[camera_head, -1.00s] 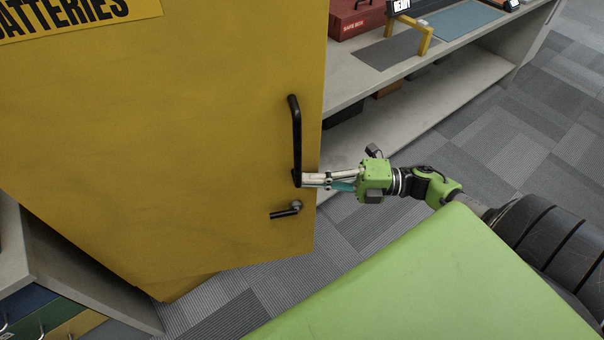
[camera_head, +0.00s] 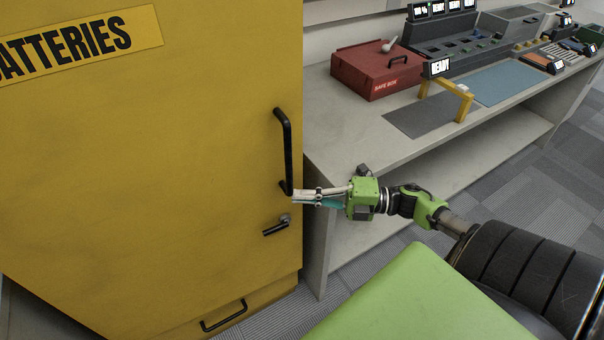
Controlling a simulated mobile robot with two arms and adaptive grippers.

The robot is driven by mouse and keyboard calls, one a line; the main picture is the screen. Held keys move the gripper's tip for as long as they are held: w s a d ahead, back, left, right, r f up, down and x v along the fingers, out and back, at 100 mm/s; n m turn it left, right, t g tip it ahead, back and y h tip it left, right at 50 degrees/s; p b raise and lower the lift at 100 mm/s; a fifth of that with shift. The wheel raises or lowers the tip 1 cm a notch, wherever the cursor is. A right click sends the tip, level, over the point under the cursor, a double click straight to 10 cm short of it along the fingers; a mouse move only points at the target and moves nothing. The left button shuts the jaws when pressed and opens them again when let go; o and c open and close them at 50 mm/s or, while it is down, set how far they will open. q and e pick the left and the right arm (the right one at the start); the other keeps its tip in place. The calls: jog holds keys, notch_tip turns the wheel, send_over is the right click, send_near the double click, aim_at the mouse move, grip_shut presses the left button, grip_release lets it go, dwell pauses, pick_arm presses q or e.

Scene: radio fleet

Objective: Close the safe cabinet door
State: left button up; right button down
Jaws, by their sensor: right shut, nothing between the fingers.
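The yellow safe cabinet door (camera_head: 150,150) with a "BATTERIES" label fills the left of the head view. It looks nearly flush with the cabinet body, but I cannot tell whether it is fully closed. A long black vertical handle (camera_head: 285,150) is near its right edge, with a small black lever (camera_head: 276,228) below. My right gripper (camera_head: 300,195) is shut and empty, its fingertips at the lower end of the long handle, against or just in front of the door; exact contact is unclear. My left gripper is not in view.
A grey workbench (camera_head: 350,135) stands right of the cabinet, with a red box (camera_head: 378,75), a yellow stand (camera_head: 465,104) and electronics. A yellow drawer front with a black handle (camera_head: 224,315) shows below the door. Carpet floor (camera_head: 575,170) is clear at right.

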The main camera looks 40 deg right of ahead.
jog(key=v, duration=1.2)
